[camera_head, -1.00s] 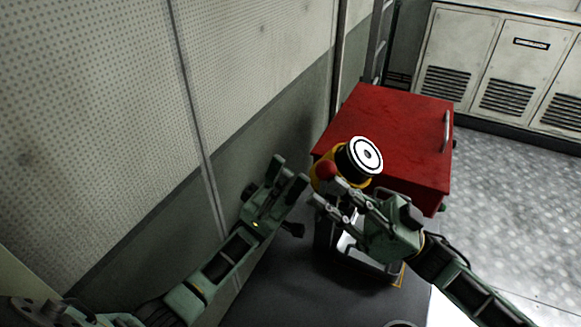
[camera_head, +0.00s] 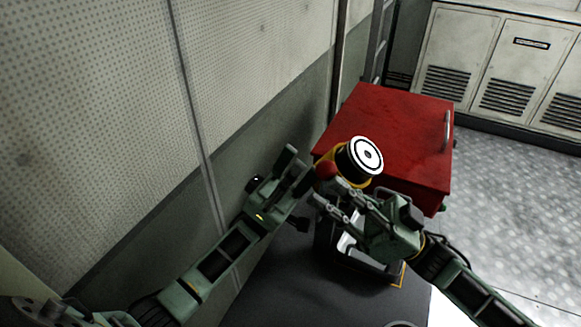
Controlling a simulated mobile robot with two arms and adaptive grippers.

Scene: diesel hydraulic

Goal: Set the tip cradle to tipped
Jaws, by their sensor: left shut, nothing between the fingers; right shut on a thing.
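The tip cradle appears to be the device at the red cabinet's near corner. It has a yellow body (camera_head: 352,182), a red ball knob (camera_head: 327,170) and a black cylinder with a white ringed face (camera_head: 366,154) tilted up toward the camera. My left gripper (camera_head: 298,168) is shut and empty, just left of the red knob, with a small gap between them. My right gripper (camera_head: 332,203) is just below the knob and yellow body, shut on a part that its fingers and the cradle hide. The cradle's lower part is behind my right gripper.
A dark tabletop (camera_head: 275,290) carries a grey frame (camera_head: 350,245) under my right gripper. The red cabinet (camera_head: 385,120) stands behind it. A perforated wall (camera_head: 260,80) is close on the left. Open metal floor (camera_head: 510,220) lies to the right.

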